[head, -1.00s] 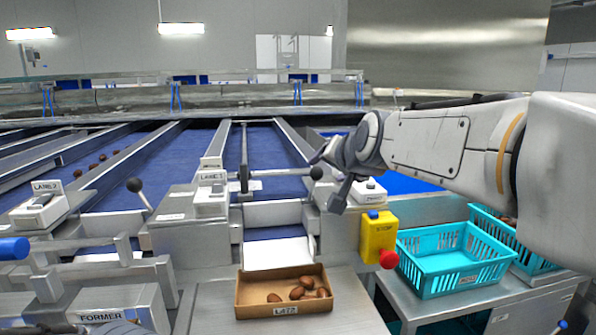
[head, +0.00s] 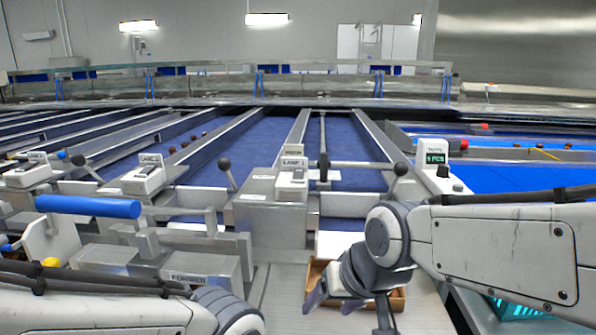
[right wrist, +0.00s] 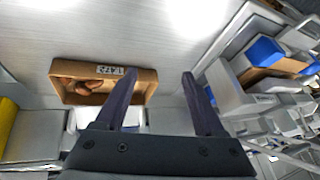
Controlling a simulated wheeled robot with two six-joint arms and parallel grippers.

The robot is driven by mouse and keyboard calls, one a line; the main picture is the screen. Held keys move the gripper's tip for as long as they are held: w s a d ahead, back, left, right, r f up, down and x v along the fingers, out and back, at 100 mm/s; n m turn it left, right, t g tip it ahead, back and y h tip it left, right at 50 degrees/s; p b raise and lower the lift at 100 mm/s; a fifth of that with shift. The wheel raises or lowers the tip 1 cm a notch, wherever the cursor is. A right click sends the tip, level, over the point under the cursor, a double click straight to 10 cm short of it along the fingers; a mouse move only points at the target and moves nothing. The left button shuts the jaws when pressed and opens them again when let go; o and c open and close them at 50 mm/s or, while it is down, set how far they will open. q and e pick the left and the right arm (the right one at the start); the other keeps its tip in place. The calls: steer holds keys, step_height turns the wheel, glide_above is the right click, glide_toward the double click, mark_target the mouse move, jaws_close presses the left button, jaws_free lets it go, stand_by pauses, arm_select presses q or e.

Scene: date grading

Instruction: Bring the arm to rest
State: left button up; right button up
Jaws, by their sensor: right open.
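My right gripper (head: 350,303) hangs in front of the brown cardboard box (head: 314,272) in the head view and hides most of it. In the right wrist view its two dark fingers (right wrist: 160,78) are apart with nothing between them. The box (right wrist: 146,88) shows there to the left of the fingers, with several brown dates (right wrist: 90,82) inside and a label. I cannot tell whether the gripper touches the box. My left arm (head: 100,312) shows at the bottom left of the head view, and its gripper is out of the picture.
Blue conveyor lanes (head: 255,155) run away behind metal dividers. A lever with a black knob (head: 401,169) and a white counter display (head: 436,160) stand behind my right arm. A blue handle bar (head: 88,207) is at left. A turquoise crate (head: 515,308) is partly hidden at lower right.

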steer(key=s+a+f+n+g+h, duration=0.1)
steer(key=s+f+n+g, duration=0.2)
steer(key=s, duration=0.4)
steer(key=s+f+n+g+h, duration=0.1)
steer(key=s+f+n+g, duration=0.15)
steer(key=s+f, duration=0.4)
step_height(320, 180, up, 14)
steer(key=s+p, duration=0.2)
steer(key=p, duration=1.1)
steer(key=shift+r+n+p, duration=0.25)
steer(key=shift+n+p, duration=0.1)
steer(key=shift+d+t, duration=0.1)
steer(key=shift+t, duration=0.15)
